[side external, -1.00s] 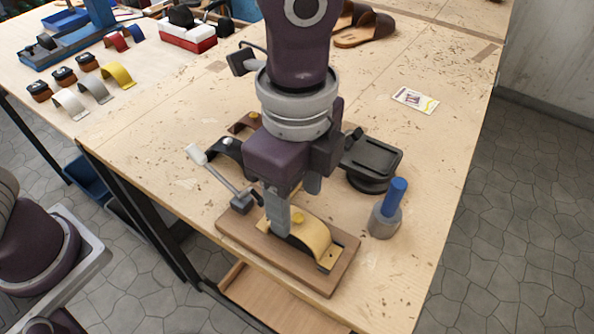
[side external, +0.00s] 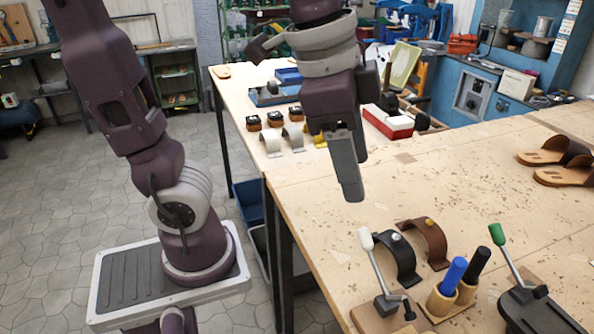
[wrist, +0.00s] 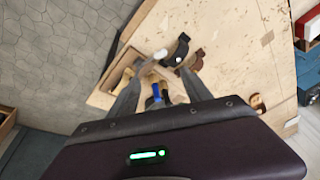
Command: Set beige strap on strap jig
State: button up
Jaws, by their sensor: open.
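The beige strap is outside the side view. In the wrist view a beige piece, probably the strap (wrist: 125,80), lies at the jig, partly behind a finger; its exact seating cannot be told.
A black strap (side external: 405,258) and a brown strap (side external: 432,240) stand behind the jig. Blue and black handles (side external: 453,273) rise from wooden holders to its right, with a green-handled clamp (side external: 497,234) beyond. Pale straps (side external: 270,144) stand farther back.

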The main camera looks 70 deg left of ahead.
jog(key=s+a+f+n+t, duration=0.2)
jog(key=s+a+f+n, duration=0.2)
jog(key=s+a+n, duration=0.2)
jog(key=shift+s+a+n+y, duration=0.25)
jog(key=shift+a+n+y, duration=0.15)
jog(key=shift+n, duration=0.1)
